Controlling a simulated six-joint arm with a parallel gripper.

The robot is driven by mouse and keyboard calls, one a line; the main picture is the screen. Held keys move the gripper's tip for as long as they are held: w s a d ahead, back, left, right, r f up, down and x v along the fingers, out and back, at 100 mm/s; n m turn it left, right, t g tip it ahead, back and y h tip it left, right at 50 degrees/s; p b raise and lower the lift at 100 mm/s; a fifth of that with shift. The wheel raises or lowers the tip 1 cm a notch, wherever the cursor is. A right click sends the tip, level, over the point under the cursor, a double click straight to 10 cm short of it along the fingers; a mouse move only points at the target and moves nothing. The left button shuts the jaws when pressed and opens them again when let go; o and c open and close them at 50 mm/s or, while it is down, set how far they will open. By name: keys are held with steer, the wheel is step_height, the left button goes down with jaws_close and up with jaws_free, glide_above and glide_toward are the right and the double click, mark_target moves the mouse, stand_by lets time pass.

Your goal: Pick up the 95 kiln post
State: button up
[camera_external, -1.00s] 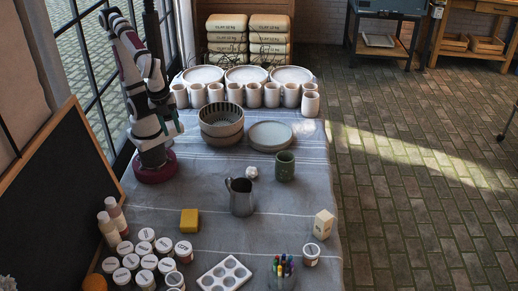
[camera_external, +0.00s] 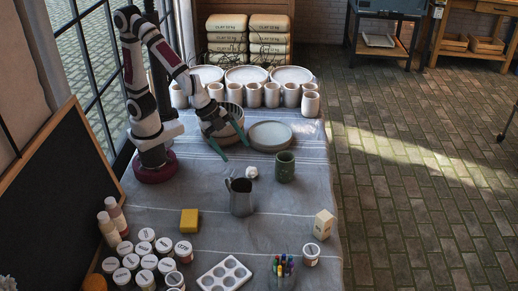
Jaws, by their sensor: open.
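A cream block (camera_external: 324,225), which looks like the kiln post, stands upright on the cloth-covered table (camera_external: 270,215) near its right edge. Its marking is too small to read. My gripper (camera_external: 231,148) is open and empty, with its green fingers pointing down and right. It hangs in front of the stacked bowls (camera_external: 236,114), well to the upper left of the block, and hides part of the bowls.
A metal pitcher (camera_external: 240,196), a green cup (camera_external: 285,167) and a small white lump (camera_external: 252,173) stand between my gripper and the block. Plates (camera_external: 270,136) lie behind. A yellow block (camera_external: 189,220), paint jars (camera_external: 146,262), a palette (camera_external: 225,273) and markers (camera_external: 284,266) are in front.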

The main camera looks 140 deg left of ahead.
steer(key=w+a+f+t+h, duration=0.1)
steer(key=w+a+f+t, duration=0.4)
steer(key=w+a, duration=0.5)
steer(key=n+t+h, duration=0.2)
steer(key=t+h, duration=0.1)
steer(key=t, duration=0.1)
glide_toward(324, 221)
steer(key=w+f, duration=0.1)
steer(key=f, duration=0.1)
steer(key=w+a+f, duration=0.1)
steer(key=w, duration=0.1)
steer(key=shift+f, duration=0.4)
steer(key=x, duration=0.5)
steer(key=shift+w+a+f, duration=0.2)
steer(key=shift+a+f, duration=0.05)
steer(key=shift+a, duration=0.05)
jaws_close()
